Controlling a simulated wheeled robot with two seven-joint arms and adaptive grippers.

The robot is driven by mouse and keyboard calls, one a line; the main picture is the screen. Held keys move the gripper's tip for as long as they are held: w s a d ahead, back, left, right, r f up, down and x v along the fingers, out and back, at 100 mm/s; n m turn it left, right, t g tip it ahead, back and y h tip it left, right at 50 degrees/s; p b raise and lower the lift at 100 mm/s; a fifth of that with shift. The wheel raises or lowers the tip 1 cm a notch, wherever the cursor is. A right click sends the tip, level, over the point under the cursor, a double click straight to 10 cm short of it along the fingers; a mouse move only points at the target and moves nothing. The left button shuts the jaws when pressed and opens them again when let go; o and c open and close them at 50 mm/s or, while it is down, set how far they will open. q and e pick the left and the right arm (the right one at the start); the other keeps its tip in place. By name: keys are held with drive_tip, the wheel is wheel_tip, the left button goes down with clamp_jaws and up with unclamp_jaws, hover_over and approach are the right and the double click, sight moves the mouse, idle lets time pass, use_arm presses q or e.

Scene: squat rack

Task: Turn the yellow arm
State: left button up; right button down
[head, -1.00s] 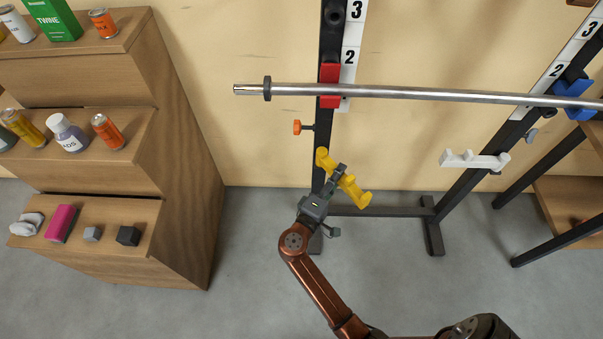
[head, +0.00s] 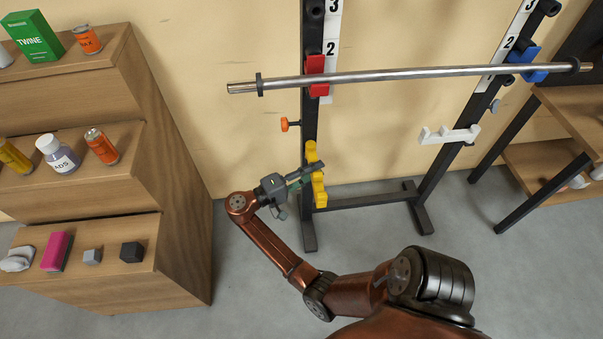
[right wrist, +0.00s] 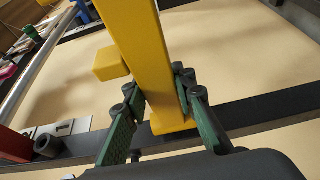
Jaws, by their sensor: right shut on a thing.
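The yellow arm (head: 318,186) is on the left upright of the squat rack, below the red holder, and in the head view it runs nearly along the upright. My right gripper (head: 308,176) reaches it from the left and is shut on it. In the right wrist view the yellow arm (right wrist: 148,60) passes between the two green-padded fingers of my right gripper (right wrist: 160,118), with a yellow peg at its side. Part of the yellow arm is hidden behind the fingers in the head view. My left gripper is not in view.
A steel bar (head: 420,73) lies across the red holder (head: 316,72) and the blue holder (head: 530,66). An orange knob (head: 287,124) is above the yellow arm. A white arm (head: 448,135) is on the right upright. A stepped wooden shelf (head: 180,210) with goods stands left.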

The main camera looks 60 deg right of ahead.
drive_tip(key=shift+w, duration=0.15)
drive_tip(key=c, duration=1.6)
unclamp_jaws()
drive_tip(key=v, duration=1.2)
